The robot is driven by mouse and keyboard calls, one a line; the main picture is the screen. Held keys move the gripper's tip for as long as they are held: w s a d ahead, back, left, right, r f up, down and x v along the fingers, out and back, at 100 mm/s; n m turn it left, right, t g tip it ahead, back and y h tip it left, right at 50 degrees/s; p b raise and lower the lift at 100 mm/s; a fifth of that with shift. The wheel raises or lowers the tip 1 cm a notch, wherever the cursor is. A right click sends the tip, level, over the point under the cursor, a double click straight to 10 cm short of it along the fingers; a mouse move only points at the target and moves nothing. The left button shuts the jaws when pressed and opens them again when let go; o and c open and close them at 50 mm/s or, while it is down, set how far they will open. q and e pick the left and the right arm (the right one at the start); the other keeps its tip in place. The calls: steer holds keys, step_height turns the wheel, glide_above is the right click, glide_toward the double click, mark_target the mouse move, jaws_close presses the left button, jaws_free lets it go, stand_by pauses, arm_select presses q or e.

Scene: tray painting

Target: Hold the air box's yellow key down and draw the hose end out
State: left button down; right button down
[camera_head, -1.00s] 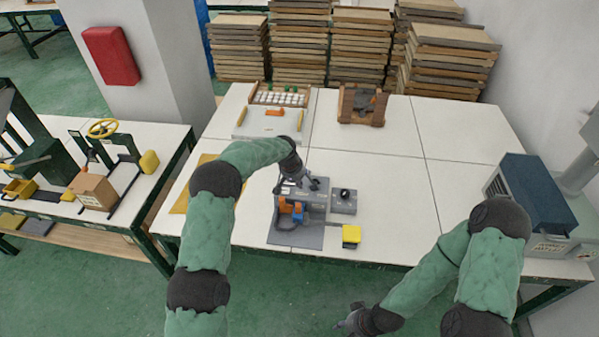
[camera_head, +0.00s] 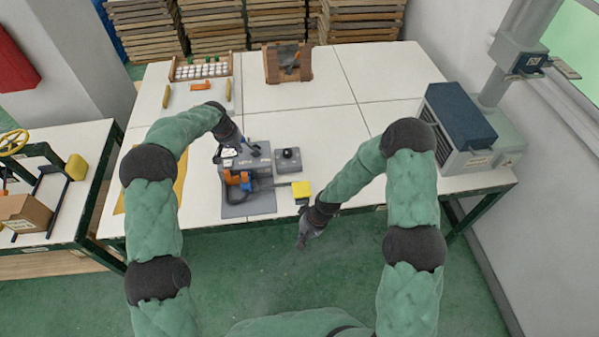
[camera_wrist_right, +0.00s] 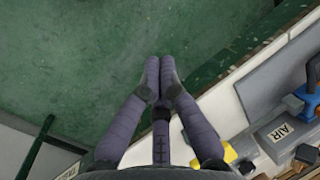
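The grey air unit (camera_head: 260,166) stands on a grey mat (camera_head: 250,208) near the table's front edge. The wrist view shows its AIR label (camera_wrist_right: 280,133). A yellow block (camera_head: 301,189), apparently the key, sits at its front right and shows in part in the wrist view (camera_wrist_right: 230,152). A dark hose (camera_head: 268,186) runs between it and an orange and blue piece (camera_head: 236,179). My left gripper (camera_head: 244,147) is at the unit's back left; its fingers are too small to read. My right gripper (camera_head: 302,243) is over the floor before the table edge, fingers together, empty (camera_wrist_right: 160,75).
A small box with a black knob (camera_head: 288,158) stands beside the unit. A dark blue-topped machine (camera_head: 455,125) stands at the table's right end. A bead rack (camera_head: 202,68) and a wooden stand (camera_head: 287,63) are at the back. The table's right middle is clear.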

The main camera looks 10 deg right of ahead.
steer(key=w+r+h, duration=0.1)
steer(key=w+r, duration=0.2)
steer(key=w, duration=0.3)
steer(key=w+d+r+h, duration=0.1)
steer(key=w+r, duration=0.3)
steer(key=w, duration=0.2)
steer(key=w+d+r+h, duration=0.1)
steer(key=w+r, duration=0.3)
steer(key=w, duration=0.2)
steer(key=shift+w+d+r+n+h, duration=0.15)
steer(key=shift+w+r+n+h, duration=0.15)
steer(key=shift+h, duration=0.1)
steer(key=shift+f, duration=0.15)
